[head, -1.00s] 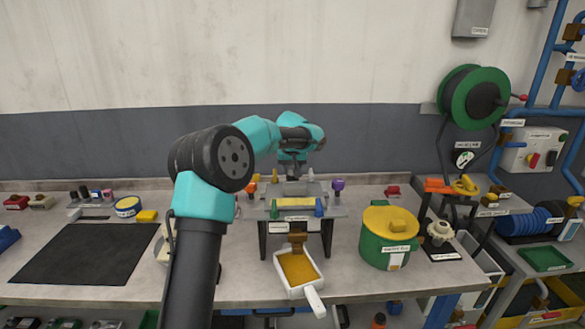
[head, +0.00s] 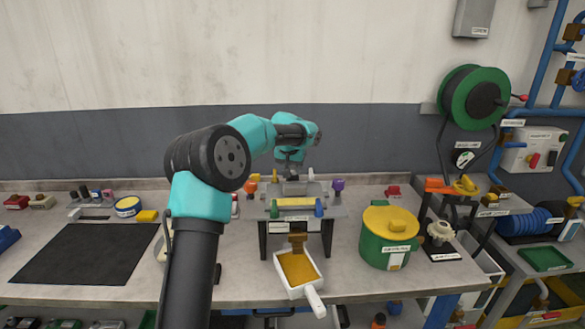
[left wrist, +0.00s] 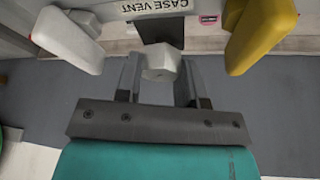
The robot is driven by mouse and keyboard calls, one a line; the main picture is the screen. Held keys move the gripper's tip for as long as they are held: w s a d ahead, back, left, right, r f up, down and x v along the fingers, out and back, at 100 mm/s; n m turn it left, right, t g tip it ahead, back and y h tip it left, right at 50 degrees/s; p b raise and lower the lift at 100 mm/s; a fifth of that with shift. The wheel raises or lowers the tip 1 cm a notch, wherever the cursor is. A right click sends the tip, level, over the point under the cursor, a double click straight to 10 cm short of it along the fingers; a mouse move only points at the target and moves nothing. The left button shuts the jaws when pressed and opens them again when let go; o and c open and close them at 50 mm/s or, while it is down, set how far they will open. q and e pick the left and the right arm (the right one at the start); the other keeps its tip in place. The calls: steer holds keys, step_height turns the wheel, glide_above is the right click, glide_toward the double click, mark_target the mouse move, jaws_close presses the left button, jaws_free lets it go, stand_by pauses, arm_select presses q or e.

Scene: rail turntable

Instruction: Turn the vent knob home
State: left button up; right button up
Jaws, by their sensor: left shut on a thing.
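My left gripper (head: 291,178) reaches down over the back of the stand with the yellow roller. In the left wrist view its two grey fingers (left wrist: 158,78) stand either side of a pale grey vent knob (left wrist: 160,62) and are shut on it. A dark block (left wrist: 160,28) adjoins the knob, beside an upside-down "CASE VENT" label (left wrist: 155,6). In the head view the gripper and stand hide the knob, so I cannot tell its angle there. My right gripper is not in view.
A white part (left wrist: 68,40) and a yellow part (left wrist: 262,36) flank the gripper. An orange knob (head: 253,180) and a purple knob (head: 338,186) stand beside the stand. A white tray (head: 315,296) lies in front; a green pot (head: 372,245) is right. The black mat (head: 85,262) is clear.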

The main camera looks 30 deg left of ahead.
arm_select(q)
steer(key=m+h, duration=0.1)
steer(key=m, duration=0.2)
steer(key=m+h, duration=0.2)
steer(key=m, duration=0.2)
steer(key=shift+a, duration=0.15)
steer(key=m+g+h, duration=0.1)
steer(key=m, duration=0.2)
steer(key=m+h, duration=0.1)
steer(key=m, duration=0.3)
steer(key=shift+w+g, duration=0.1)
steer(key=shift+g, duration=0.3)
steer(key=o, duration=0.9)
steer(key=shift+o, duration=0.2)
